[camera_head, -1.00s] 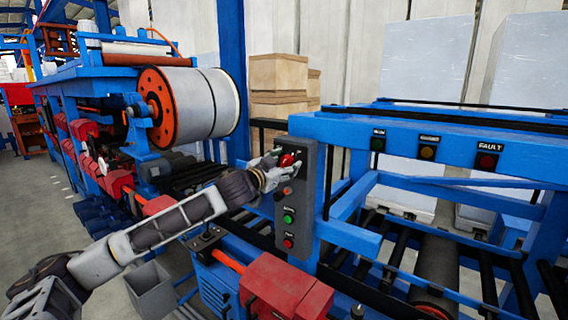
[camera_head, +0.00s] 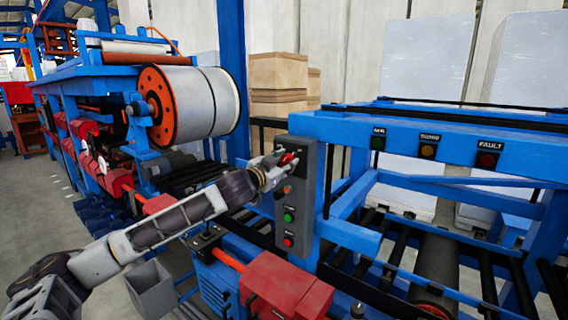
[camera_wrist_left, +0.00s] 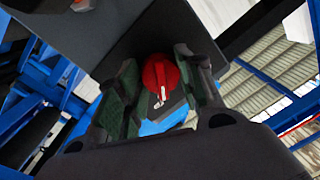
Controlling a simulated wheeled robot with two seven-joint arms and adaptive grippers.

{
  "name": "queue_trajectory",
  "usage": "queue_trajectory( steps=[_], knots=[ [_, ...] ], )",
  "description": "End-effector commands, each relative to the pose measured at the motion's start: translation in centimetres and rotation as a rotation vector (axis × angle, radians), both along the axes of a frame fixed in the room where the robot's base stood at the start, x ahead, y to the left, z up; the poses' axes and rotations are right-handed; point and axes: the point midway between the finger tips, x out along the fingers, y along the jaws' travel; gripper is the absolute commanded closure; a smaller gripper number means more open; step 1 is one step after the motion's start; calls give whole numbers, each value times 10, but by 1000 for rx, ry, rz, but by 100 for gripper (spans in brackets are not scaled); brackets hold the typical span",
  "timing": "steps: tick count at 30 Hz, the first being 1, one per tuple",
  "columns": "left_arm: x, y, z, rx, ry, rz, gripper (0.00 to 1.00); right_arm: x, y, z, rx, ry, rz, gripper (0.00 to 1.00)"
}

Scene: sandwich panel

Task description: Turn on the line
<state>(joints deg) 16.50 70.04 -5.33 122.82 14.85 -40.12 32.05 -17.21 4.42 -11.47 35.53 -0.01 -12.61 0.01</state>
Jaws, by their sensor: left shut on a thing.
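A tall grey control panel (camera_head: 309,180) is mounted on the blue frame in the head view. A red rotary switch (camera_head: 288,158) sits at its top, and below it are an orange-red round part (camera_head: 287,190), a green button (camera_head: 288,217) and a red button (camera_head: 288,242). My left gripper (camera_head: 279,160) is at the switch, shut on it. In the left wrist view the red switch (camera_wrist_left: 161,76), with a white mark on its face, is between the two fingers (camera_wrist_left: 158,92). The fingers partly hide the switch in the head view. My right gripper is not in view.
A blue frame (camera_head: 440,130) with label plates and a fault lamp (camera_head: 487,160) stands to the right. A large white roll (camera_head: 205,103) is at the left behind my arm. A red housing (camera_head: 285,287) and a grey bin (camera_head: 151,290) are below.

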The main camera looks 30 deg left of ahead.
Motion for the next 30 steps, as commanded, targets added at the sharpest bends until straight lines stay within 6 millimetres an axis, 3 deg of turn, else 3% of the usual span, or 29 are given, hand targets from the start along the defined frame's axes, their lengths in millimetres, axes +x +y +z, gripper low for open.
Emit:
queue_trajectory(
  steps=[9, 20, 21, 26, 30],
  knots=[
    [0, 0, -1, 167, -13, 0, 87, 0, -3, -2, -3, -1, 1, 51],
    [0, 0, -1, 185, -14, 0, 87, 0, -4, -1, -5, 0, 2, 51],
    [0, 0, -1, 185, -14, 0, 60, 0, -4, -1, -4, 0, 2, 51],
    [0, 0, -1, 185, -14, 0, 40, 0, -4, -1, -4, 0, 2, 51],
    [0, 0, -1, 184, -14, 0, 40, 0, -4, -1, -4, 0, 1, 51]
  ],
)
